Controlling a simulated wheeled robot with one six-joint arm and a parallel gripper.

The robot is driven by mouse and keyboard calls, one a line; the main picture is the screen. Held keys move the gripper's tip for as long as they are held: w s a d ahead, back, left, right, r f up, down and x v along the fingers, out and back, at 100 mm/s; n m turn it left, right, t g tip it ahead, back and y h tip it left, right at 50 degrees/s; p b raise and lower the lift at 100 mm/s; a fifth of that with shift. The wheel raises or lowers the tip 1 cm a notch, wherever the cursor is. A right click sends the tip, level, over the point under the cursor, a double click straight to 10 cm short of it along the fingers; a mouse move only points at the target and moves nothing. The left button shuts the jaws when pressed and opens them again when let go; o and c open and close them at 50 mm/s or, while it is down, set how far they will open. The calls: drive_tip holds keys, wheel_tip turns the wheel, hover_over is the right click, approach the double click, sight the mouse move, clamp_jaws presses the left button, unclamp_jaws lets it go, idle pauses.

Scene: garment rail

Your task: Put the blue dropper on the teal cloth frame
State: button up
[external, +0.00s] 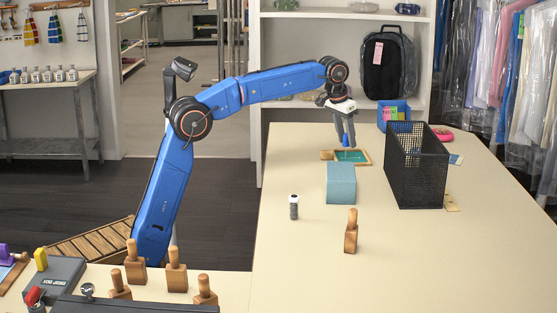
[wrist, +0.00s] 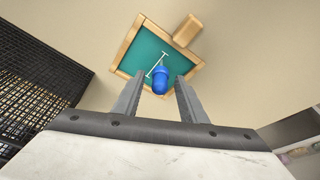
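The teal cloth frame (external: 353,156) lies on the long table below my gripper, with teal cloth inside a light wooden border. The blue dropper (wrist: 161,83) is over the near part of the cloth, between my fingers. In the external view the dropper (external: 345,141) looks upright at the cloth, partly hidden by the fingers; contact below it is hard to see. My gripper (wrist: 160,80) is open, with a gap showing on each side of the dropper.
A black mesh basket (external: 416,166) stands right of the frame. A teal block (external: 341,184) stands just in front of it. A blue bin (external: 394,113) is behind. The table's front is clear.

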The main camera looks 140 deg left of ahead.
drive_tip(key=v, duration=0.8)
drive_tip(key=shift+r, duration=0.2)
